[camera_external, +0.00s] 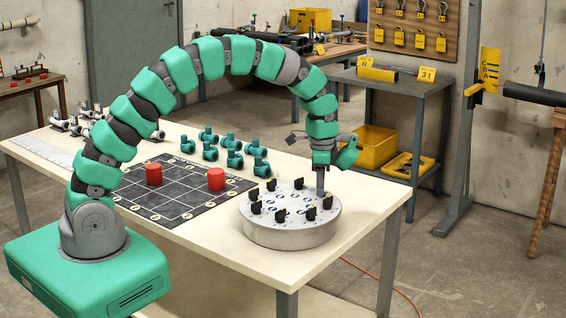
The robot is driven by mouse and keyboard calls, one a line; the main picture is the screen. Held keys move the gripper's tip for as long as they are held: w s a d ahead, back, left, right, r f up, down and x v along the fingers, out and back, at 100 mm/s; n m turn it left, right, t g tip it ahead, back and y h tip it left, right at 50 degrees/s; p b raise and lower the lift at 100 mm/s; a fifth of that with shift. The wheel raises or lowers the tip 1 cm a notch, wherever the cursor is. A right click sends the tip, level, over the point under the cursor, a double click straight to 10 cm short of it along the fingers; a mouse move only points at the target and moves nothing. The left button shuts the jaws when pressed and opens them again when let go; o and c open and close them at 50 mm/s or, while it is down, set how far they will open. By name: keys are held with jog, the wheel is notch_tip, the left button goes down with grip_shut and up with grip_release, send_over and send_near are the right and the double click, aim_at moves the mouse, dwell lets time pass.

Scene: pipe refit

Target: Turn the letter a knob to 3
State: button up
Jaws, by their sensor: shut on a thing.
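A round silver drum (290,234) stands on the near right part of the table, with several black knobs (282,215) in a ring around its top. Small blue-and-white markings lie inside the ring. The letters and numbers are too small to read, so I cannot tell which knob is a. My gripper (320,192) points straight down at the back right of the drum's top. It is shut on a knob there, which the gripper mostly hides. Another black knob (327,202) stands just in front of it.
A dark grid mat (180,205) with two red cylinders (216,179) lies left of the drum. Several teal pipe fittings (234,160) stand behind. A shelf table (405,85) with yellow bins (374,147) is at the back right. The table's front right corner is clear.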

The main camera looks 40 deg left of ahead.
jog(key=m, duration=0.6)
jog(key=shift+w+r, duration=0.15)
jog(key=shift+w, duration=0.1)
dwell(0.3)
jog(key=o, duration=1)
jog(key=shift+c, duration=0.2)
notch_tip(320, 180, up, 14)
jog(key=shift+f, duration=0.2)
